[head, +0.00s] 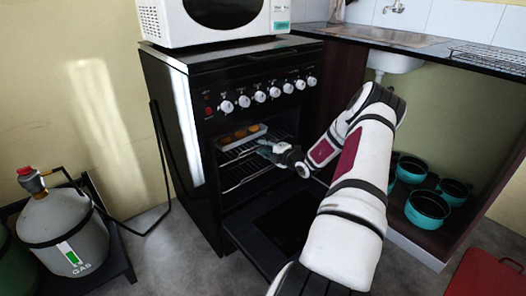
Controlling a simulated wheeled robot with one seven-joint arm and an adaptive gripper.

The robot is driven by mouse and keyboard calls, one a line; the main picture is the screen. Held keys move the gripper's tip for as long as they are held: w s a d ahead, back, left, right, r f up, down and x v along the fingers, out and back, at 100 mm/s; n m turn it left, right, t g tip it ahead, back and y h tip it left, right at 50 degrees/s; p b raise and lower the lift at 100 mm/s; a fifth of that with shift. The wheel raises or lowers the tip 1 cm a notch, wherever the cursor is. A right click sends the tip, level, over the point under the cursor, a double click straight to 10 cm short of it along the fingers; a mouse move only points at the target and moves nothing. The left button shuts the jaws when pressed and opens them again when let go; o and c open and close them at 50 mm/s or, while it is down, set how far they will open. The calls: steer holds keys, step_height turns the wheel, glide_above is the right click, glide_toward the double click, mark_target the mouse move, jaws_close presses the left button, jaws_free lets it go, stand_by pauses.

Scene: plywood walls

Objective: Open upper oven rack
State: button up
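The black oven (185,130) stands with its door (285,222) folded down and its cavity open. The upper oven rack (262,137) is a wire rack inside, bearing a light tray (226,144) with several brown food pieces (240,134). A lower rack (240,178) shows beneath it. My gripper (264,148) is at the oven opening, by the right part of the upper rack's front. Its fingertips are small here, and I cannot tell whether they touch the rack or are open or shut.
A white microwave (215,32) stands on the oven. A grey gas cylinder (65,232) is at left. Teal pots (427,208) sit on a shelf under the sink at right. A red object (485,275) lies at the lower right.

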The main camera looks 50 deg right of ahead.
steer(key=shift+w+d+f, duration=0.1)
steer(key=shift+w+d, duration=0.05)
steer(key=shift+w, duration=0.3)
jaws_close()
steer(key=f+p+v, duration=0.2)
steer(key=p+v, duration=0.3)
steer(key=v, duration=0.7)
steer(key=f+p+v, duration=0.2)
steer(key=p+v, duration=0.3)
steer(key=v, duration=0.7)
steer(key=shift+s+f+p, duration=0.25)
steer(key=shift+s+p, duration=0.05)
steer(key=shift+s, duration=0.1)
jaws_free()
